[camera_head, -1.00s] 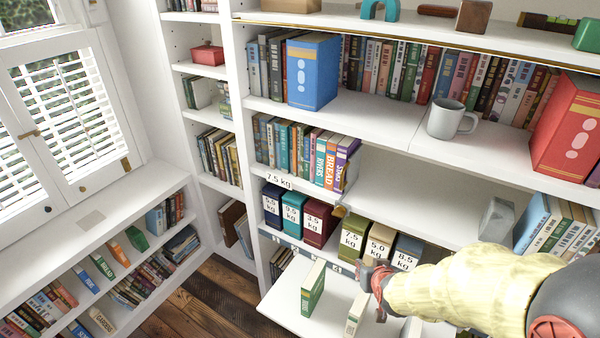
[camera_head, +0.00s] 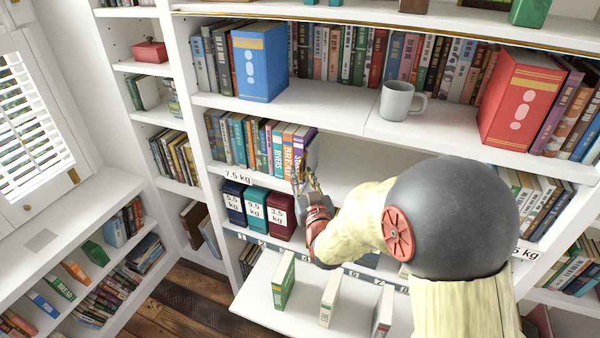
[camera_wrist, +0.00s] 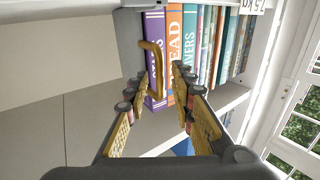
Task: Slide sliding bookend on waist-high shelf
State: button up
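The sliding bookend (camera_head: 313,153) stands at the right end of the book row on the waist-high shelf (camera_head: 352,172), beside the purple book (camera_head: 300,150). In the wrist view its brass bent handle (camera_wrist: 158,72) sticks out in front of the purple book (camera_wrist: 154,27). My gripper (camera_head: 305,178) is at the front of this shelf by the bookend. In the wrist view my gripper (camera_wrist: 166,88) is open, its fingers spread on either side of the handle's lower part. I cannot tell whether a finger touches the handle. My gripper partly hides the bookend in the head view.
Several weight-labelled boxes (camera_head: 254,208) stand on the shelf below. A grey mug (camera_head: 397,100) and a red binder (camera_head: 519,108) are on the shelf above. The waist-high shelf right of the bookend is partly hidden by my arm; its visible part is clear.

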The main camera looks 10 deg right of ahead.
jog(key=shift+w, duration=1.3)
jog(key=shift+c, duration=0.9)
jog(key=c, duration=0.4)
grip_shut()
